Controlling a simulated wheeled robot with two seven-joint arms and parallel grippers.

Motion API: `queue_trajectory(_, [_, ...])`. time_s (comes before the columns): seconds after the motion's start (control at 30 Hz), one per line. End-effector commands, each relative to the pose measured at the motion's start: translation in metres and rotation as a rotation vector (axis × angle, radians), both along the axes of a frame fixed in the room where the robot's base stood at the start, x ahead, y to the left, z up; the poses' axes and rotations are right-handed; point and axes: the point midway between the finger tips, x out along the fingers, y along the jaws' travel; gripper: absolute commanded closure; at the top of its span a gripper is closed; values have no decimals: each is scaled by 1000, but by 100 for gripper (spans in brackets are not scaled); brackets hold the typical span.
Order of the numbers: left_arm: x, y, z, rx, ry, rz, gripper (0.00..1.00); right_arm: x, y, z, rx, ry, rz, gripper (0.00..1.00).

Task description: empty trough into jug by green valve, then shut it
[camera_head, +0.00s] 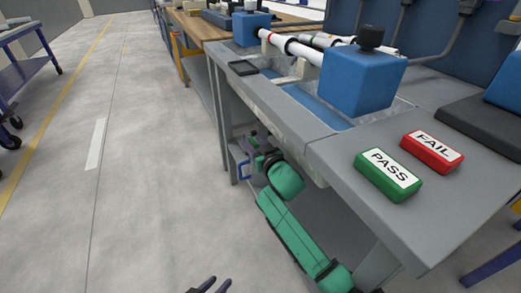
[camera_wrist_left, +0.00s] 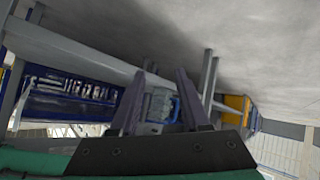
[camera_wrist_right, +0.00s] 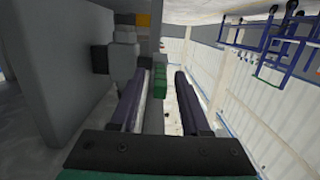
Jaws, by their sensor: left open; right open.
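The trough (camera_head: 272,75) is a grey basin in the bench top, with blue liquid in it. A blue handle-like shape (camera_head: 243,170) shows under the bench by my right wrist. In the left wrist view a blue handled thing (camera_wrist_left: 170,108), which looks like the jug, shows beyond the fingers. My left gripper (camera_head: 215,284) is open and empty at the bottom edge, over the floor. My right gripper (camera_head: 252,140) is open beside the bench, below the top. A small green part (camera_wrist_right: 160,80) shows between its fingers in the right wrist view; I cannot tell if it is the valve.
A blue block (camera_head: 360,83) with a black knob and white pipes stand over the trough. A green PASS block (camera_head: 388,176) and a red FAIL block (camera_head: 432,150) lie on the front bench top. A dark flat object (camera_head: 243,68) lies at the trough's edge.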

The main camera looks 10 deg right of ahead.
Motion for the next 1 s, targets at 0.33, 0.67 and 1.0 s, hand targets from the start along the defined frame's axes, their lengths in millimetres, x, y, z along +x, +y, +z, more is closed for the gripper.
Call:
queue_trajectory(0.33, [-6, 41, 26, 165, 203, -12, 54, -53, -17, 10, -1, 4, 0, 54])
queue_trajectory(0.67, [-31, 86, 54, 307, 427, 5, 54, -118, -38, 16, 1, 4, 0, 54])
queue_trajectory(1.0, [-40, 96, 59, 339, 485, 11, 54, -135, -44, 17, -1, 1, 0, 54])
